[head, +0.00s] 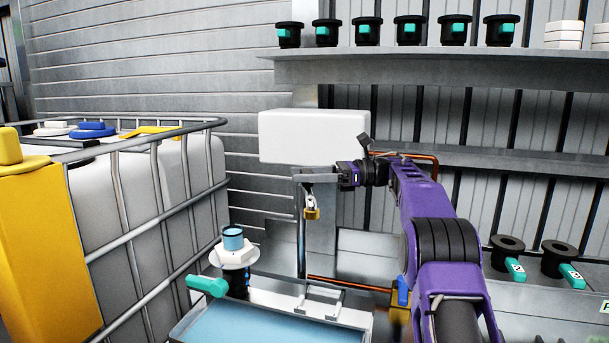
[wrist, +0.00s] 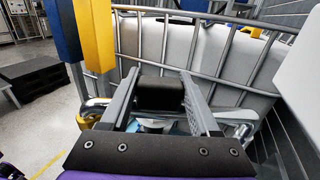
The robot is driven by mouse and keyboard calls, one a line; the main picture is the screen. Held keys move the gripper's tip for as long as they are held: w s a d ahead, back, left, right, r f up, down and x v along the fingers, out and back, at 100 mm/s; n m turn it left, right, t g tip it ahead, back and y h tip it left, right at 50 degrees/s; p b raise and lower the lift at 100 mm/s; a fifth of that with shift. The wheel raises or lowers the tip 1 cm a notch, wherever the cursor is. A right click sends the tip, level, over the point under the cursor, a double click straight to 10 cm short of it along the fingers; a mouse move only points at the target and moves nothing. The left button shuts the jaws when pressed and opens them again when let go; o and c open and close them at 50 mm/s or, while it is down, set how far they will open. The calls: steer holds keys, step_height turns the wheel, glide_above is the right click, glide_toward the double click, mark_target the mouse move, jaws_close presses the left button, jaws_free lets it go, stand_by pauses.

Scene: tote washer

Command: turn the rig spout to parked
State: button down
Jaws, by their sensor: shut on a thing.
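My gripper (head: 308,175) is at the centre of the head view, above the blue-filled tray. In the wrist view, its two grey fingers (wrist: 161,88) are shut on a black cylindrical grip (wrist: 160,96). A chrome tube (wrist: 240,115), which looks like the rig spout, shows on both sides behind the fingers; its middle is hidden. In the head view, a thin upright pipe (head: 301,245) stands below the fingers, and a brass padlock (head: 312,214) hangs just under them. My gripper hides the top of the pipe, and I cannot make out the spout's direction there.
A caged white tank (head: 150,190) stands at left, beside a yellow post (head: 40,240). A tray of blue liquid (head: 270,325) and a teal-handled valve (head: 207,286) lie below. A white box (head: 313,135) is behind my gripper. A shelf (head: 430,70) holds several black fittings.

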steer(key=shift+c, duration=0.6)
jaws_free()
steer(key=d+p, duration=0.1)
steer(key=d, duration=0.6)
steer(key=shift+w+d, duration=0.15)
steer(key=shift+d, duration=0.1)
